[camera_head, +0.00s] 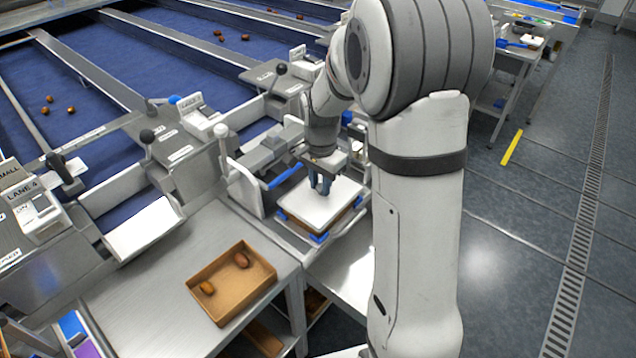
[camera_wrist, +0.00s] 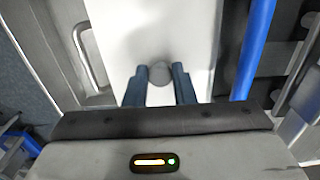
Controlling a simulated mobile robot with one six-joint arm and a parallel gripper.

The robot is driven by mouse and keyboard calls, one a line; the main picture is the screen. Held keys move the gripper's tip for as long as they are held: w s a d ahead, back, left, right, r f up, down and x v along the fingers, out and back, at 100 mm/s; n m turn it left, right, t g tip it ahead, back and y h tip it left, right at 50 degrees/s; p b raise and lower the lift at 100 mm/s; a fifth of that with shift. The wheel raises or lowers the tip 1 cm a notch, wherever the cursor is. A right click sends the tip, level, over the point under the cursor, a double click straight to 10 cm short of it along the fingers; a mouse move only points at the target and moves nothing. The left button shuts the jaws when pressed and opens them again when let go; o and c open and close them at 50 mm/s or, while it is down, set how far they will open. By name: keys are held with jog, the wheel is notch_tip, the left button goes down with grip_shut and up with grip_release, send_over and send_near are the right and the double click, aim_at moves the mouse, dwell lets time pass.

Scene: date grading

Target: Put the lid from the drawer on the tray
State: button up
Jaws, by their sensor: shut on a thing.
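A flat white lid (camera_head: 303,209) lies level over a brown tray (camera_head: 338,222) with blue corner pieces around it. I cannot tell whether the lid rests fully on the tray rim or hangs just above it. My gripper (camera_head: 321,188) points down at the lid's middle and is shut on its grey round knob (camera_wrist: 160,73). In the wrist view the white lid (camera_wrist: 150,30) fills the centre, with the blue fingers of my gripper (camera_wrist: 160,86) on both sides of the knob. The drawer cannot be made out for certain.
An open brown box (camera_head: 232,308) with a few dates stands on the steel table (camera_head: 160,300) at the front left. A blue bar (camera_head: 285,176) runs beside the lid, also in the wrist view (camera_wrist: 252,50). Lane machinery with levers stands left.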

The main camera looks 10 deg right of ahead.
jog(key=shift+f+b, duration=0.5)
jog(key=shift+f, duration=0.2)
dwell(0.9)
jog(key=o, duration=1.4)
jog(key=shift+o, duration=0.2)
jog(key=shift+r, duration=0.1)
jog(key=shift+r+p, duration=2.45)
jog(key=shift+r, duration=1)
jog(key=shift+r, duration=0.1)
jog(key=s+r+n+t, duration=0.1)
jog(key=s+r+n, duration=0.4)
jog(key=s, duration=0.5)
jog(key=s+r+n+t, duration=0.2)
jog(key=s+r+n, duration=0.3)
jog(key=s, duration=0.6)
jog(key=shift+s+a+r+n, duration=0.15)
jog(key=shift+s+a+n, duration=0.05)
jog(key=shift+n, duration=0.2)
